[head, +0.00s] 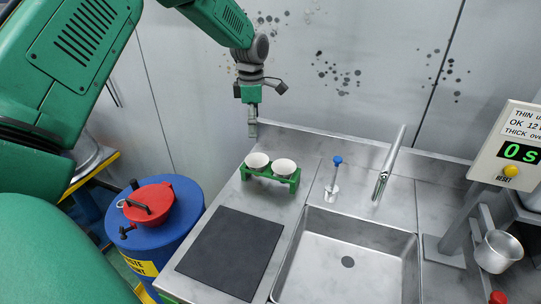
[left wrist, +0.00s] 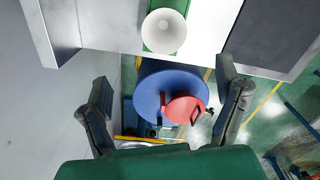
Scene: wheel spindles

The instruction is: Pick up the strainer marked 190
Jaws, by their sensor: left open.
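Two white cup-shaped strainers, a left one (head: 257,160) and a right one (head: 285,167), sit in a green stand (head: 273,178) at the back left of the steel counter. No 190 marking is readable on either. My left gripper (head: 252,128) is open and empty, pointing down above and slightly left of the left strainer, apart from it. In the left wrist view, one white strainer (left wrist: 165,32) shows at the top, beyond the open fingers (left wrist: 164,80). My right gripper is not in view.
A dark mat (head: 231,252) lies in front of the stand, and a sink (head: 345,270) with a tall faucet (head: 388,165) is to the right. A blue-topped tool (head: 337,161) stands behind the sink. A blue drum (head: 165,240) with a red lid (head: 150,202) stands left of the counter.

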